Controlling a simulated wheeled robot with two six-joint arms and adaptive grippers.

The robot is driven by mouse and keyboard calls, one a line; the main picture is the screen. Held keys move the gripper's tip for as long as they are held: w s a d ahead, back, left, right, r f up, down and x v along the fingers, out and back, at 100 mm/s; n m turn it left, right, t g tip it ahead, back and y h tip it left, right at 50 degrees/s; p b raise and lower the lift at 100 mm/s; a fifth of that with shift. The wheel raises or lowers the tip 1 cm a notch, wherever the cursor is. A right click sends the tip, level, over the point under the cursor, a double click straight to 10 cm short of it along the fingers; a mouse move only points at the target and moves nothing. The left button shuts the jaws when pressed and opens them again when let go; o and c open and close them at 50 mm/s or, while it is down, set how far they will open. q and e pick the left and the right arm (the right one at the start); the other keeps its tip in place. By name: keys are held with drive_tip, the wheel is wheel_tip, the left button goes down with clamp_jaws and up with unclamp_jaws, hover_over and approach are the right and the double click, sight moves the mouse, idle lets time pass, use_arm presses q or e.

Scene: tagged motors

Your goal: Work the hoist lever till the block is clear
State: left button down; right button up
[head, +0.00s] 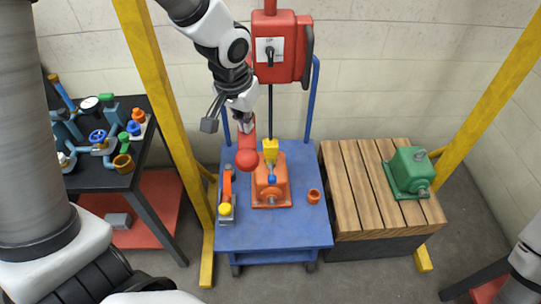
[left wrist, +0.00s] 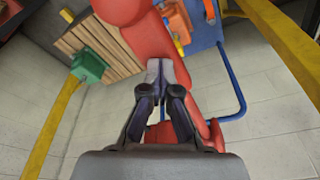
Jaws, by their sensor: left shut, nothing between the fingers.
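The red hoist (head: 288,60) hangs at the top middle with a switch on a plate marked "UP". Its red lever ends in a red ball (head: 247,160); in the left wrist view the lever (left wrist: 172,32) runs past my fingertips. My left gripper (head: 246,124) is shut and empty, close against the lever; I cannot tell if it touches. A black chain runs down to a yellow hook block (head: 270,148) over the orange motor (head: 268,190). The motor stands on the blue cart (head: 245,238); any gap beneath it is not visible. My right gripper is out of view.
A yellow frame leg (head: 158,85) stands left, another right. A green motor (head: 409,170) sits on a slatted wooden pallet (head: 345,185). A dark bench (head: 110,180) with fittings is at left.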

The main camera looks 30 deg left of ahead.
use_arm(q)
drive_tip(key=shift+w+f+b, duration=0.1)
drive_tip(key=shift+f+b, duration=0.65)
drive_tip(key=shift+f, duration=0.4)
drive_tip(key=shift+f+b, duration=0.3)
drive_tip(key=shift+f, duration=0.05)
drive_tip(key=shift+w+a+f+b, duration=0.15)
drive_tip(key=shift+w+f+b, duration=0.05)
drive_tip(key=shift+f+b, duration=0.7)
drive_tip(key=shift+w+a+f+b, duration=0.2)
drive_tip(key=shift+f+b, duration=0.5)
drive_tip(key=shift+f, duration=0.25)
wheel_tip(320, 180, up, 18)
drive_tip(key=p, duration=1.6)
drive_tip(key=shift+d+f, duration=0.1)
drive_tip(key=shift+f, duration=0.05)
